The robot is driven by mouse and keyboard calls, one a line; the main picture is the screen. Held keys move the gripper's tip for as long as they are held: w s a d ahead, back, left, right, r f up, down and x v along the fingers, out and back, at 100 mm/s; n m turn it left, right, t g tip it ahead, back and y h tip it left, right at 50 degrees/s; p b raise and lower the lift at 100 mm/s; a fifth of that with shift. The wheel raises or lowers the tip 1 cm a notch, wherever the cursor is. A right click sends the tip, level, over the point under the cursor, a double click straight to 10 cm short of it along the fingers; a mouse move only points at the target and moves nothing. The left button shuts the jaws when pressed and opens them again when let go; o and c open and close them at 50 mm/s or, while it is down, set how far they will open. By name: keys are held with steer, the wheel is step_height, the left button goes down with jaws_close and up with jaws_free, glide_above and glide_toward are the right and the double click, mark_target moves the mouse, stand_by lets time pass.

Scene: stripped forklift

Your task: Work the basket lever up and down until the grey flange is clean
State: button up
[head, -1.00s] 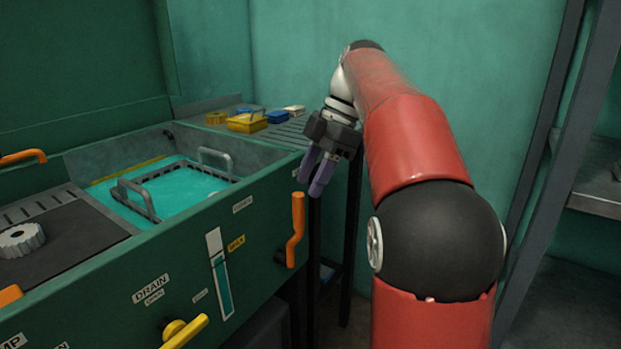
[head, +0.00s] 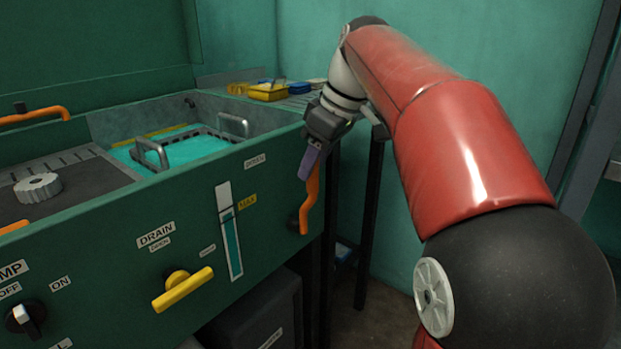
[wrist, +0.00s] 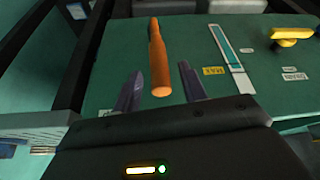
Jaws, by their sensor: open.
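The orange lever (head: 309,199) is on the right end of the green washer's front panel, its handle pointing up from a dark pivot. My gripper (head: 307,163) is at the lever's upper end with its purple fingers open. In the wrist view, the orange lever (wrist: 157,55) lies between the two spread fingers of my gripper (wrist: 158,84), with gaps on both sides. The wire basket (head: 190,147) sits in the tank, in turquoise liquid. A grey scalloped round part (head: 38,188), perhaps the flange, lies on the dark board at left. I cannot see any part in the basket.
A yellow drain handle (head: 183,288) and a level gauge (head: 229,232) are on the panel left of the lever. Dark rack legs (head: 369,225) stand right of the lever.

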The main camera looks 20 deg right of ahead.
mark_target(309, 187)
steer(key=shift+x, duration=1.7)
steer(key=shift+c, duration=0.2)
jaws_close()
